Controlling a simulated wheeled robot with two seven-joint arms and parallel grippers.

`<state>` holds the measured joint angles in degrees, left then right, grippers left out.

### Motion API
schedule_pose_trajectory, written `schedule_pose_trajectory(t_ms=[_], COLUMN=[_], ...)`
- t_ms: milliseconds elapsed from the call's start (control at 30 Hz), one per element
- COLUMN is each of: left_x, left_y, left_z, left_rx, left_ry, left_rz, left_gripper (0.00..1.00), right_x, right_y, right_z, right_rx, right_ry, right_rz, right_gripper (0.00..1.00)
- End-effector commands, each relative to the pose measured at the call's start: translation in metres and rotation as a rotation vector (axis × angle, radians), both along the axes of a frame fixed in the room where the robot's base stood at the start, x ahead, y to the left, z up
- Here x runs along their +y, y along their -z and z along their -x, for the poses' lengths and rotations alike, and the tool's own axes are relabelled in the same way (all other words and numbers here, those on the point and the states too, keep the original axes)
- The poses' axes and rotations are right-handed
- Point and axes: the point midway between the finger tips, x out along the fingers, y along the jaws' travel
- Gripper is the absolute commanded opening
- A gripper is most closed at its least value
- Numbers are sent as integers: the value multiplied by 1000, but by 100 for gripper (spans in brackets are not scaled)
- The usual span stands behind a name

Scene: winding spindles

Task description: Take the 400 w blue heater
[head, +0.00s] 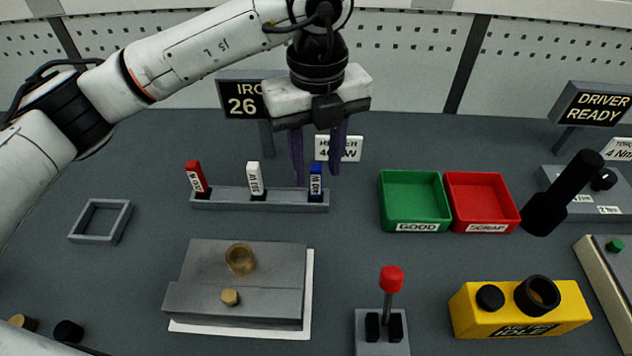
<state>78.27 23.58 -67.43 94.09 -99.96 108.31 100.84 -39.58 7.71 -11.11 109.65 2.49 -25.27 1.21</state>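The blue heater (316,184) stands upright at the right end of a grey rack (230,201), with a white label reading roughly 400 W. A white heater (254,178) stands in the middle of the rack and a red heater (196,177) at the left end. My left gripper (317,180) points down over the right end of the rack. Its two purple fingers are apart, and the blue heater shows between their tips; whether they touch it I cannot tell. My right gripper is not in view.
A heater sign (350,149) stands behind the rack. Green GOOD (415,226) and red SCRAP (484,228) trays lie to the right. A grey fixture block (240,265), red-knobbed lever (391,280) and yellow meter (520,308) are in front. A square frame (127,222) lies left.

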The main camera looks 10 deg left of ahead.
Motion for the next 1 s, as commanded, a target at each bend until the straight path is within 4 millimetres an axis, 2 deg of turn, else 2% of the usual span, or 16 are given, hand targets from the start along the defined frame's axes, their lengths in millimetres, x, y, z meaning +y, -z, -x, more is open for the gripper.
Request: schedule_pose_trajectory(t_ms=[100,200,467,700,1000], left_x=[1,1,1,1,1], left_y=[18,27,30,30,27], left_z=[-1,-1,-1,-1,-2], left_rx=[3,1,-1,-1,-2], left_ry=[1,1,1,1,1], left_rz=[-1,0,1,1,1], left_gripper=[37,37,37,0,0], right_x=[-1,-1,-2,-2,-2], right_y=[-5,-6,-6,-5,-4], right_z=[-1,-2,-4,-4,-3], right_rx=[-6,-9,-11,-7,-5], right_ry=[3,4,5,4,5], right_rz=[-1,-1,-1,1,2], right_gripper=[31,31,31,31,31])
